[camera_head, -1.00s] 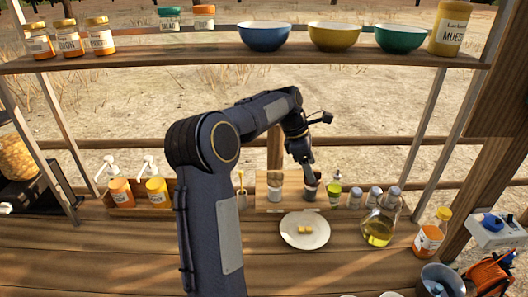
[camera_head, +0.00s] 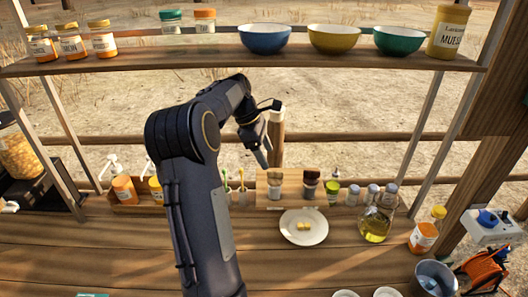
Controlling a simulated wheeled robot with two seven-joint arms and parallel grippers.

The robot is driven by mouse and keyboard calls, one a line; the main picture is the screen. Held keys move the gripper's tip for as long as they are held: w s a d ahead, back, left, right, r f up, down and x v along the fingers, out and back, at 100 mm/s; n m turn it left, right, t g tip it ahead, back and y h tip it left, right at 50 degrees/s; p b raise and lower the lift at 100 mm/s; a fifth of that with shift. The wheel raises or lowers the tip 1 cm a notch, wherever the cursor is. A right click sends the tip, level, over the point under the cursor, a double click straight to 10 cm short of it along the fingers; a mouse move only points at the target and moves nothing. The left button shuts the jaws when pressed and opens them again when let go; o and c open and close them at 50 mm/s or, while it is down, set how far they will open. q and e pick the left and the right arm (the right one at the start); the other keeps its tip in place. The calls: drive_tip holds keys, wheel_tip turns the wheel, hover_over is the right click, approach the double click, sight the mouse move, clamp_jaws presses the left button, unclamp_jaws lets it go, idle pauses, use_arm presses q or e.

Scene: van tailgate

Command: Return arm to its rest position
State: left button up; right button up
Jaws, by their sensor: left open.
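My left arm rises from the bottom centre and bends over toward the counter. My left gripper (camera_head: 262,157) hangs in the air above the back of the counter, left of the two dark-topped jars. It is open and I see nothing in it. The left jar (camera_head: 275,184) and the right jar (camera_head: 311,183) stand on the small wooden rack (camera_head: 292,203). A white plate (camera_head: 304,235) with small yellow pieces (camera_head: 304,226) on it lies in front of the rack. My right gripper is not in view.
The upper shelf (camera_head: 210,60) carries jars and bowls. The front counter is mostly clear.

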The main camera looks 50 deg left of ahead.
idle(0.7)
use_arm(q)
drive_tip(key=s+d+r+m+t+b, duration=0.1)
drive_tip(key=s+d+r+m, duration=0.15)
drive_tip(key=d+m, duration=0.5)
drive_tip(key=s+d+r+m+b, duration=0.1)
drive_tip(key=s+d+m+b, duration=0.2)
drive_tip(key=d, duration=0.8)
drive_tip(key=s+d+f+m+t, duration=0.1)
drive_tip(key=s+d+f+m, duration=0.8)
drive_tip(key=s+d+m, duration=0.4)
drive_tip(key=shift+d+f+m+t, duration=0.3)
drive_tip(key=shift+d+m, duration=0.25)
drive_tip(key=shift+d, duration=0.2)
